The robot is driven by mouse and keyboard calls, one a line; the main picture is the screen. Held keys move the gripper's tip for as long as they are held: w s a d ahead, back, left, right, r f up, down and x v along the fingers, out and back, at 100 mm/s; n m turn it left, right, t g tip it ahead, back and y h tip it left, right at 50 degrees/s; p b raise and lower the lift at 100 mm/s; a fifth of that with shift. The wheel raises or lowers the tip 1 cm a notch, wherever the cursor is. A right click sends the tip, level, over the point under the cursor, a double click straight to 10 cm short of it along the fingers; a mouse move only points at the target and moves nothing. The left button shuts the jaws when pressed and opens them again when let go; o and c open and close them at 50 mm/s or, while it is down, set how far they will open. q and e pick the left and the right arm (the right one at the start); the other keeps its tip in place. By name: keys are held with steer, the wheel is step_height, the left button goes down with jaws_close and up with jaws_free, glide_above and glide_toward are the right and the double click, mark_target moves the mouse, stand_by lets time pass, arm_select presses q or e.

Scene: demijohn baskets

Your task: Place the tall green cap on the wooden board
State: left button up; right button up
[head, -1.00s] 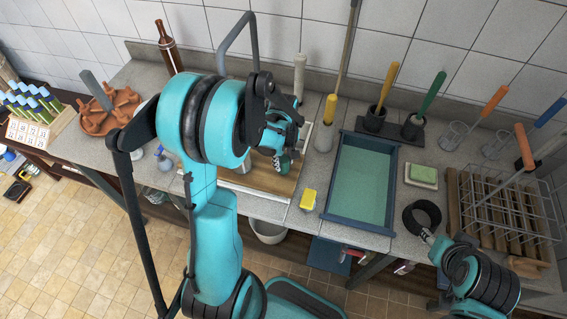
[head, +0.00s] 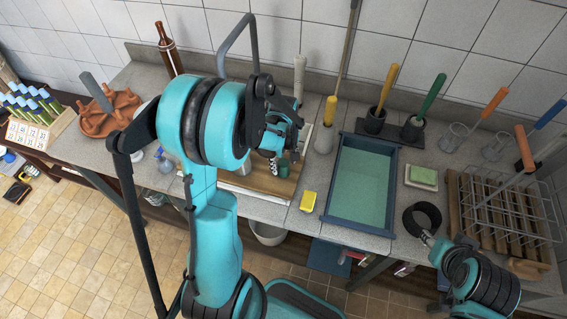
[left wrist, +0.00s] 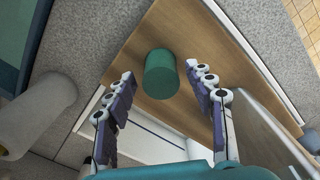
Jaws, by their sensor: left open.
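The tall green cap (left wrist: 160,73) stands upright on the brown wooden board (left wrist: 180,115) in the left wrist view. In the head view the cap (head: 283,168) shows small and partly covered, near the right part of the board (head: 268,186). My left gripper (left wrist: 159,80) is open, with one finger on each side of the cap and a visible gap on both sides. In the head view the left gripper (head: 275,160) is partly hidden by its own arm.
A pale bottle brush with yellow handle (head: 325,138) stands close by. A grey tap (head: 252,30) arches behind the arm. A wire rack (head: 510,205) stands far right.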

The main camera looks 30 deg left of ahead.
mark_target(283, 162)
arm_select(q)
step_height(283, 162, up, 10)
steer(key=p, duration=0.2)
steer(key=s+d+r+m+t, duration=0.7)
steer(key=s+d+m, duration=0.3)
steer(key=m, duration=0.3)
steer(key=shift+s+d+r, duration=0.3)
steer(key=shift+s+r, duration=0.25)
steer(key=shift+r, duration=0.35)
steer(key=shift+f, duration=0.1)
